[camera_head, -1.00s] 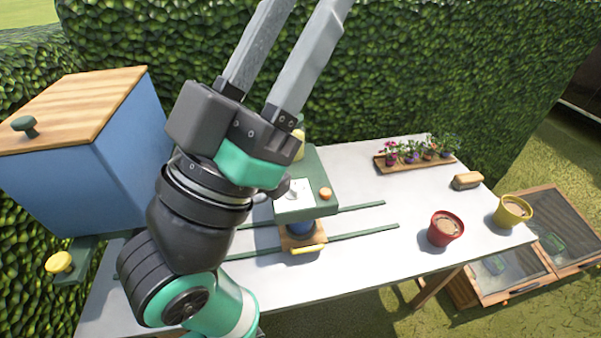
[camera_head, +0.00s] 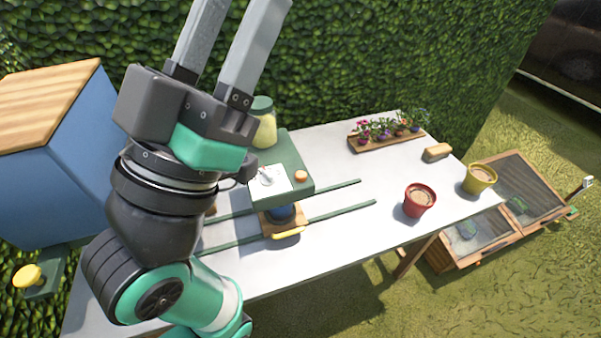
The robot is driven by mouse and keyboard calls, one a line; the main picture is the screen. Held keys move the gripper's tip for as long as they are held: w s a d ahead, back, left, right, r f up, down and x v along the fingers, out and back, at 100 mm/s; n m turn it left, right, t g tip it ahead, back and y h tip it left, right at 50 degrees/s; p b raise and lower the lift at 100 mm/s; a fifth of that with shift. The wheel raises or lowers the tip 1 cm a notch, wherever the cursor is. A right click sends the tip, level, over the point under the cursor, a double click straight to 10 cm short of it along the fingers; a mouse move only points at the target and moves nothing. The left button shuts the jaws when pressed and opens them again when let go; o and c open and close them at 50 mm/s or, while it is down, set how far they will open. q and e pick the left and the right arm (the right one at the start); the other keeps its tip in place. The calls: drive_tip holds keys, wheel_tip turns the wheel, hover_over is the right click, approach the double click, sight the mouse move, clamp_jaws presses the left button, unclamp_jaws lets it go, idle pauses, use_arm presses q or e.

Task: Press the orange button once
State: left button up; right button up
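The orange button (camera_head: 301,176) is a small round knob on the sloped top of a green machine (camera_head: 290,148) on the table. It sits right of a white panel (camera_head: 270,181) with a small lever or dial. My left gripper (camera_head: 240,10) rises at the left of the view, its fingers pointing up and away toward the hedge. The fingers are apart with nothing between them, and the tips reach the top edge. The gripper is left of the button and does not appear to touch it. My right gripper is not in view.
A jar of yellowish contents (camera_head: 264,125) is behind the machine. Two green rails (camera_head: 340,211) cross the table. A red pot (camera_head: 419,199), yellow pot (camera_head: 479,178), brush-like block (camera_head: 437,152) and flower tray (camera_head: 385,141) stand right. A blue box (camera_head: 50,190) and yellow button (camera_head: 27,276) are left.

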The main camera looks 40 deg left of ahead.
use_arm(q)
clamp_jaws()
idle(1.7)
